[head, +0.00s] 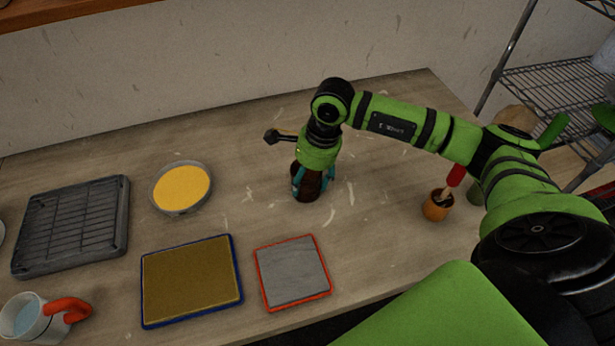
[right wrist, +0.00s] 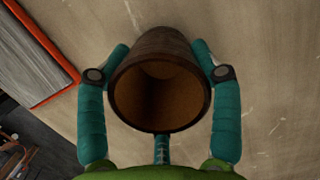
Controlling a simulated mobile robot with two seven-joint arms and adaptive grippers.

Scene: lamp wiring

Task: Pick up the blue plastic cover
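I see nothing that I can make out for sure as a blue plastic cover. My right gripper (head: 310,186) reaches down over the middle of the table, with its teal fingers around a dark brown hollow cup (head: 309,184). In the right wrist view, the fingers of the gripper (right wrist: 160,55) bend inward against both sides of the brown cup (right wrist: 160,48), and its open mouth faces the camera. A third finger shows below the mouth. Whether the cup touches the table is unclear. My left gripper is not in view.
A blue-rimmed brown tray (head: 235,238) and a red-rimmed grey tray (head: 260,275) lie in front. A round yellow dish (head: 181,188), a grey ribbed tray (head: 70,225) and a mug (head: 25,318) stand left. An orange pot (head: 437,208) stands right. A dark-headed tool (head: 272,136) is behind my gripper.

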